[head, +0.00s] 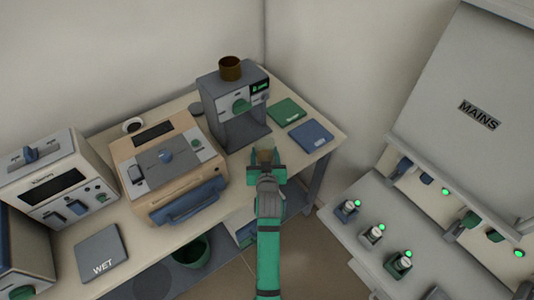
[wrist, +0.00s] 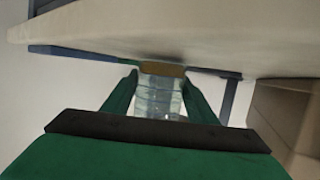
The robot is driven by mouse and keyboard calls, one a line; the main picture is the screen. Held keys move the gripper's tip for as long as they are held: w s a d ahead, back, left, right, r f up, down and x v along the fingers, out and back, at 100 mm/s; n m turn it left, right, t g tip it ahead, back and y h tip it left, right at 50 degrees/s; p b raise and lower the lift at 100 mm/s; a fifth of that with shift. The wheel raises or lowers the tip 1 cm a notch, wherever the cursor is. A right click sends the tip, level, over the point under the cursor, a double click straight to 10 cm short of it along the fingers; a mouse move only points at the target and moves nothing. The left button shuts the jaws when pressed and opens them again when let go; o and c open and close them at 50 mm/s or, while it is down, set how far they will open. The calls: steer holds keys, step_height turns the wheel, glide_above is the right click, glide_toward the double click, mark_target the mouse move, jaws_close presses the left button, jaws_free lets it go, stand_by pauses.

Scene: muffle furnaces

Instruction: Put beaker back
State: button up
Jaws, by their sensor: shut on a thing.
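My green gripper (head: 266,168) is shut on a small clear glass beaker (head: 265,156) near the front edge of the bench, in front of the grey machine. In the wrist view, the beaker (wrist: 158,100) sits between the two green fingers (wrist: 160,97). A brownish patch shows at its far end. The pale bench (wrist: 170,35) spans the top of that view, beyond the beaker. A green square mat (head: 286,112) and a blue square mat (head: 311,136) lie on the bench to the right, with nothing on them. The beaker's lower part is hidden by my gripper in the head view.
A grey machine (head: 236,105) with a brown cup (head: 230,68) on top stands behind. A tan furnace (head: 165,160) is to the left, and a grey mat marked WET (head: 102,252) lies farther left. A MAINS panel (head: 470,110) with several switches stands at right.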

steer(key=shift+d+f, duration=0.1)
steer(key=shift+d, duration=0.05)
steer(key=o, duration=1.2)
steer(key=shift+d, duration=0.15)
